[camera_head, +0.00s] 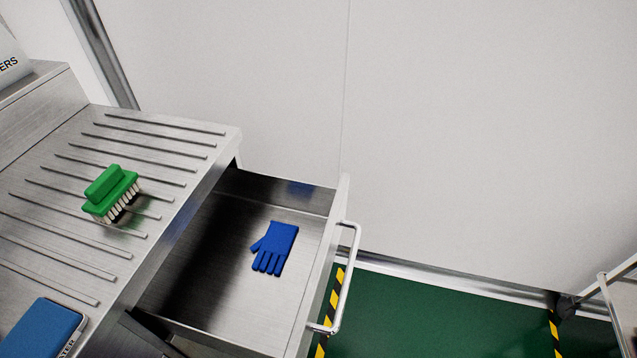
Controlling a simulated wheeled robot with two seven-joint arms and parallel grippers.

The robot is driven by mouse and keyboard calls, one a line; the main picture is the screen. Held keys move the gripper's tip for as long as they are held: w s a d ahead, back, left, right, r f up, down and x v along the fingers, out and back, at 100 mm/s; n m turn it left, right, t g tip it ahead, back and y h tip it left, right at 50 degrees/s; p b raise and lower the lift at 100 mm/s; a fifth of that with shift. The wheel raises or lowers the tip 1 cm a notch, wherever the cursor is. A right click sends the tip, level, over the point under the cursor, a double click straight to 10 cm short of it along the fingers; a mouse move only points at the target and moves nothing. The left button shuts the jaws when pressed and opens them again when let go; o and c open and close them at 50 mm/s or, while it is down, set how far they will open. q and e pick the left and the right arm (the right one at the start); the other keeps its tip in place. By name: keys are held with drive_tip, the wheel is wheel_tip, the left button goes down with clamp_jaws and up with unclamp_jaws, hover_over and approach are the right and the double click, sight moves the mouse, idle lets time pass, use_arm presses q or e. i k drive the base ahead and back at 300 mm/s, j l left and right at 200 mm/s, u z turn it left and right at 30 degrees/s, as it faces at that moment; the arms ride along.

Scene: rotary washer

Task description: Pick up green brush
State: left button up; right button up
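The green brush (110,192) rests on the ribbed metal worktop at the left, with its green handle up and pale bristles down. Nothing covers it and nothing touches it but the worktop. Neither my left nor my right gripper shows in the head view.
The ribbed metal worktop (190,205) carries a blue box-like item (42,328) at the front left. An open drawer (215,300) with a bar handle (347,285) juts out to the right, holding a blue glove (275,247). Green floor (440,315) with yellow-black tape lies beyond.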

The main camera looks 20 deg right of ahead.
sight(109, 192)
drive_tip(key=z, duration=0.55)
drive_tip(key=u, duration=1.35)
